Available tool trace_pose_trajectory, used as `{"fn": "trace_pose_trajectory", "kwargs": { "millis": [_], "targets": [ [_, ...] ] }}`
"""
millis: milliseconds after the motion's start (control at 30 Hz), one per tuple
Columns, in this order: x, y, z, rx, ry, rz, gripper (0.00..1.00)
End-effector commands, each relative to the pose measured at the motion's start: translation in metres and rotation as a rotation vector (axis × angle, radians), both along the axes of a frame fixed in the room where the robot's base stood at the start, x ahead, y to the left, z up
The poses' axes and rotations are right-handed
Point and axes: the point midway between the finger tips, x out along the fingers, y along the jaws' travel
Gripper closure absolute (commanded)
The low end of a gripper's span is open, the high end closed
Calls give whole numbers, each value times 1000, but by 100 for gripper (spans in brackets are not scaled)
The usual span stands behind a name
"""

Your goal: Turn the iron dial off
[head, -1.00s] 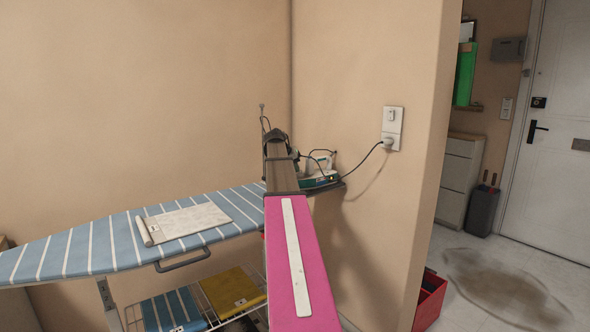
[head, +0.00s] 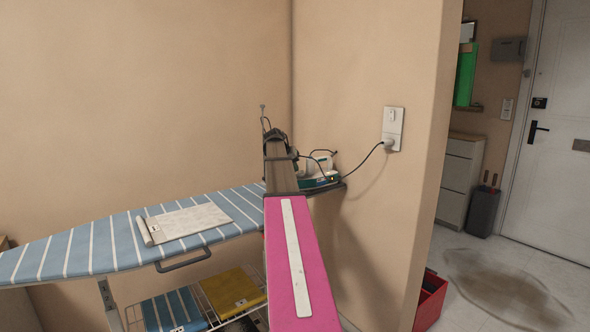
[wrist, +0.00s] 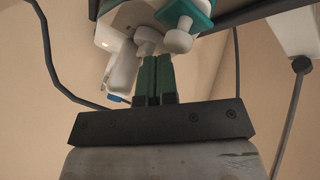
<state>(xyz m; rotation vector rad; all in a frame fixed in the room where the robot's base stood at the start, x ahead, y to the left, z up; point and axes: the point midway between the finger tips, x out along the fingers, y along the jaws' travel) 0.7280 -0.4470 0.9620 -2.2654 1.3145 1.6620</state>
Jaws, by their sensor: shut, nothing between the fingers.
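The white-and-teal iron (head: 320,178) sits on the dark rest at the right end of the ironing board, partly hidden behind my arm. In the wrist view the iron's body (wrist: 130,18) fills the top, with a small lit spot on its left side. Rounded white knob-like parts (wrist: 178,40) hang there; I cannot tell for sure which is the dial or its setting. My gripper (wrist: 157,60) has its green fingers together and empty, their tips right at these white parts. I cannot tell if they touch. In the head view my arm hides the fingers.
The striped blue ironing board (head: 75,248) holds a folded pale cloth (head: 188,222). The iron's dark cord (head: 362,164) runs to a wall socket (head: 392,130) and also shows in the wrist view. A wall corner stands close on the right. A red crate (head: 430,300) is on the floor.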

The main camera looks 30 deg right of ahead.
Motion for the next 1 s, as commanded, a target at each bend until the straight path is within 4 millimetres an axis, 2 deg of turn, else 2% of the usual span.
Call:
{"fn": "trace_pose_trajectory", "kwargs": {
  "millis": [267, 533, 800, 967, 1000],
  "targets": [
    [10, -3, 0, -2, -1, 2, 100],
    [43, -5, 2, -1, 0, 4, 100],
    [65, 21, 50, -2, -2, 4, 100],
    [75, 32, 71, -1, -1, 3, 100],
    [77, 34, 75, -1, -1, 2, 90]
  ]
}}
